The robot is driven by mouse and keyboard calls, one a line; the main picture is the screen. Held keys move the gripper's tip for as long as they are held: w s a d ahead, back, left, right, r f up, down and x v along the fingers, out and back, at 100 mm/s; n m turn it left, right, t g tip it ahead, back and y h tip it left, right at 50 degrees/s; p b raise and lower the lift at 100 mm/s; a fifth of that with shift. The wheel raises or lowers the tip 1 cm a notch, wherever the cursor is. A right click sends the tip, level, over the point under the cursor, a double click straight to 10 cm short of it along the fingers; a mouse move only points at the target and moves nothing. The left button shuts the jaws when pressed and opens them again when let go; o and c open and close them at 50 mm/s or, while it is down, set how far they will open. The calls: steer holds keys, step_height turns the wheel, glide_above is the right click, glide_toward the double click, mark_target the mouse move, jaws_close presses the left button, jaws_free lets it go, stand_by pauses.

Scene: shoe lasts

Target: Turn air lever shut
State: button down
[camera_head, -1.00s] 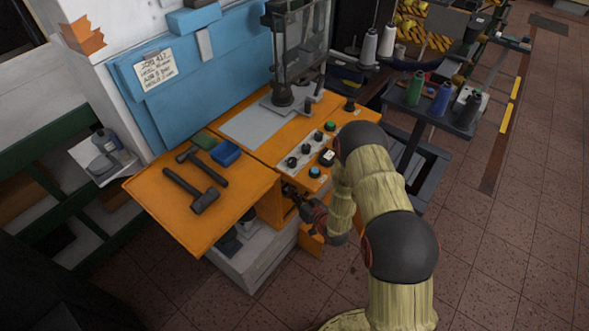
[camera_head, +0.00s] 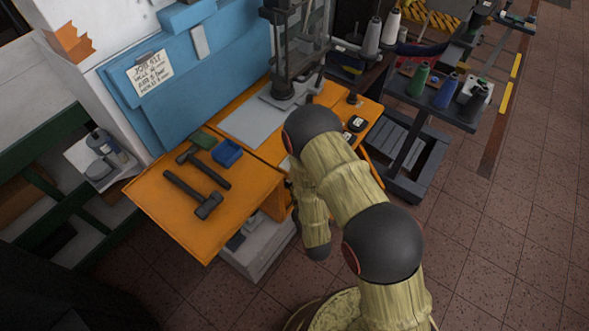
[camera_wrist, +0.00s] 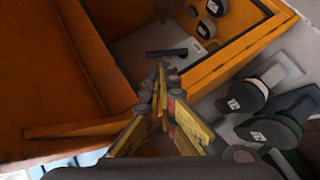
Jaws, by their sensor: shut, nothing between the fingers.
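In the wrist view, a dark bar-shaped handle (camera_wrist: 167,52), which looks like the air lever, lies roughly crosswise in the picture inside an orange box-like recess (camera_wrist: 215,72). My gripper (camera_wrist: 161,72) points into this recess, its yellow fingers together and empty. The fingertips appear just below the handle in the picture; I cannot tell whether they touch it. In the head view, my arm hides the lever and the gripper at the front of the orange bench (camera_head: 222,215).
Dark rounded pieces with white labels (camera_wrist: 247,95) lie right of the recess. Hammers (camera_head: 195,192) and a blue tray (camera_head: 227,153) rest on the bench. A dark cart with thread spools (camera_head: 445,92) stands to the right. The tiled floor at right is open.

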steer(key=b+x, duration=0.3)
steer(key=x, duration=1.1)
